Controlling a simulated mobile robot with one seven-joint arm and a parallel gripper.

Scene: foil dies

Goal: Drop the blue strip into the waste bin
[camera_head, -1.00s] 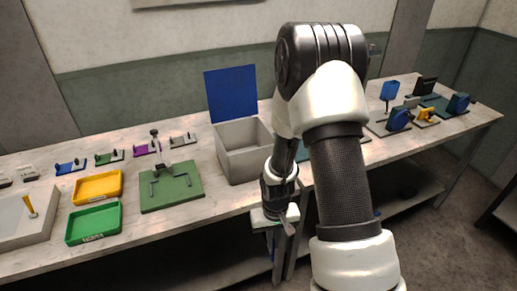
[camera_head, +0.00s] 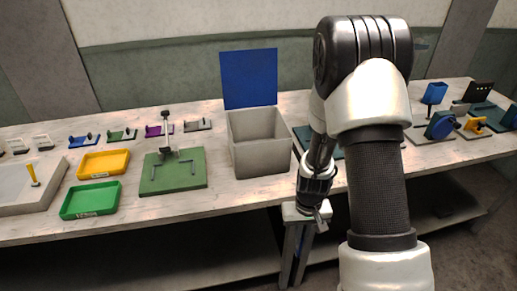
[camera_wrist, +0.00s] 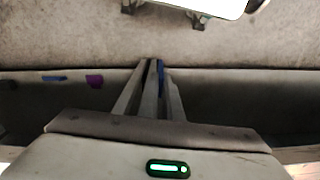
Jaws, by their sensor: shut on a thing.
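My gripper (camera_head: 321,222) hangs low at the front edge of the workbench, right of the grey box. In the wrist view its fingers (camera_wrist: 155,68) are shut on a thin blue strip (camera_wrist: 161,73), which shows as a narrow edge between them. No container is plainly recognisable as the waste bin. An open grey box (camera_head: 262,160) with an upright blue panel (camera_head: 249,78) behind it stands on the bench.
A green board (camera_head: 160,184), yellow tray (camera_head: 104,163) and green tray (camera_head: 90,200) lie left of the box. Small blue (camera_wrist: 54,78) and purple (camera_wrist: 95,81) pieces show below my gripper; their support is unclear. Open floor (camera_wrist: 60,35) shows beyond.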

